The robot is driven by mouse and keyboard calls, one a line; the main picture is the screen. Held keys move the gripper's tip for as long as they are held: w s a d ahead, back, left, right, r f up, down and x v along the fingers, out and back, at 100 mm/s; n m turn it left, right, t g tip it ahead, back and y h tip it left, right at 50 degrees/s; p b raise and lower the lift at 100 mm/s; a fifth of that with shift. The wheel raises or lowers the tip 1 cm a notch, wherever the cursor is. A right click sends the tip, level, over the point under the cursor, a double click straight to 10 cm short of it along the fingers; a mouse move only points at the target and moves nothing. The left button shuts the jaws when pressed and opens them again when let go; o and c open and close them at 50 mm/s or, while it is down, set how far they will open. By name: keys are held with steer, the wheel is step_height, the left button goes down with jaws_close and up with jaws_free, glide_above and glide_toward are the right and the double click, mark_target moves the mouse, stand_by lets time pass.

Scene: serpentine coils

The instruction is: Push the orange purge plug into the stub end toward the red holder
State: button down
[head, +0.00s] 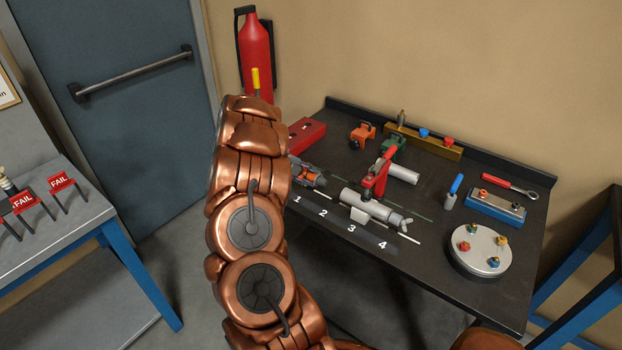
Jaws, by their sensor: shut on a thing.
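A pale grey pipe stub (352,199) lies on the dark bench, with a winged fitting (402,221) at its right end. My gripper (317,178) is just left of the stub's left end, partly hidden behind my copper arm. It is shut on a small orange piece, the purge plug (307,173). A gap shows between the gripper and the stub. The red holder (305,134), a slotted red block, lies at the bench's back left, partly behind my arm.
A second pale pipe (401,173) lies behind the clamp. Numbers 1 to 4 mark the front.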

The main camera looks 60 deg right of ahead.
mark_target(324, 184)
steer(key=shift+s+f, duration=0.35)
steer(key=shift+s+a+f+b, duration=0.1)
steer(key=shift+s+b, duration=0.4)
steer(key=shift+b, duration=0.05)
steer(key=shift+s+a+b, duration=0.15)
steer(key=shift+s+b, duration=0.3)
steer(key=shift+s, duration=0.3)
steer(key=shift+s+a+b, duration=0.15)
steer(key=shift+s+b, duration=0.3)
steer(key=shift+s, duration=0.3)
steer(key=shift+s+r, duration=0.15)
steer(key=shift+r, duration=0.05)
steer(key=shift+s+a+r, duration=0.1)
steer(key=shift+a+r, duration=0.05)
steer(key=shift+a, duration=0.1)
steer(key=shift+s+b, duration=0.15)
steer(key=shift+b, duration=0.15)
steer(key=shift+s+a+b, duration=0.2)
steer(key=shift+s+b, duration=0.2)
steer(key=shift+s, duration=0.2)
steer(key=shift+s+a+b, duration=0.25)
steer(key=shift+s+b, duration=0.5)
steer(key=shift+s, duration=0.45)
